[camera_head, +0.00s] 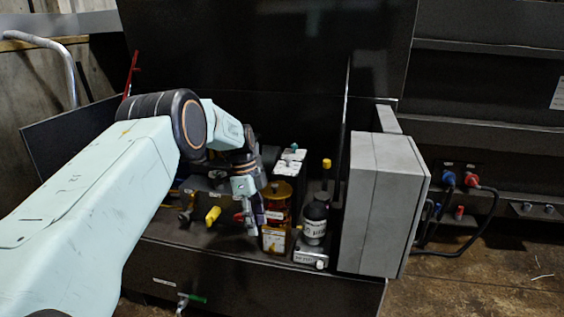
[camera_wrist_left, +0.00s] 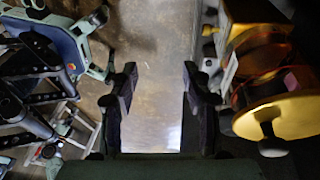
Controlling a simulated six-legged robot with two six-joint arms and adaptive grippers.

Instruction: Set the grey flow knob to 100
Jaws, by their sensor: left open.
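A small light-grey knob (camera_head: 320,264) shows on the front of a low silver block under a black cylinder (camera_head: 315,222) in the head view. I cannot tell for sure that it is the flow knob, and its setting is too small to read. My left gripper (camera_head: 251,212) is to its left and higher in the picture, in front of an amber reservoir (camera_head: 276,212). In the left wrist view, the left gripper (camera_wrist_left: 158,82) is open with nothing between its fingers. My right gripper is not in view.
A grey box (camera_head: 382,205) stands right of the silver block. A yellow knob (camera_head: 213,215) and other dark fittings are left of the gripper. A black panel (camera_head: 270,50) rises behind. Below the open fingers is bare floor (camera_wrist_left: 155,40).

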